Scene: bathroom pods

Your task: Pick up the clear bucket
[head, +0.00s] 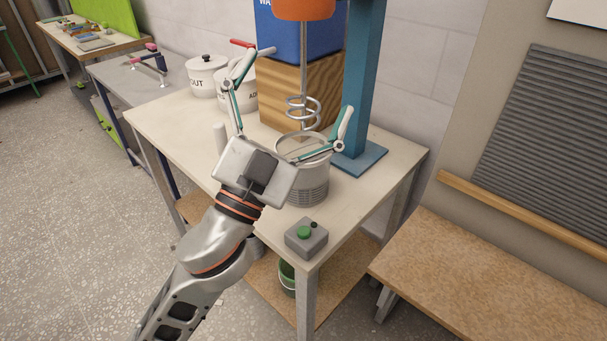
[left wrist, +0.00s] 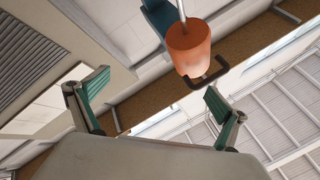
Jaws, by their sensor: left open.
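A clear, greyish bucket (head: 312,190) with ribbed sides stands upright on the table, under a mixer whisk (head: 304,112). My left gripper (head: 292,88) is open, its two fingers spread wide and pointing up and away. In the head view its palm and right finger overlap the left side and rim of the bucket; I cannot tell whether they touch it. In the left wrist view, the open fingers (left wrist: 158,92) have nothing between them, and the bucket does not show. My right gripper is in neither view.
The mixer has a blue post (head: 360,75) and an orange head (head: 304,8), also in the left wrist view (left wrist: 196,48). A grey button box (head: 306,236) sits at the table's front corner. White lidded pots (head: 205,78) stand at the back left. A brown bench (head: 480,265) is right.

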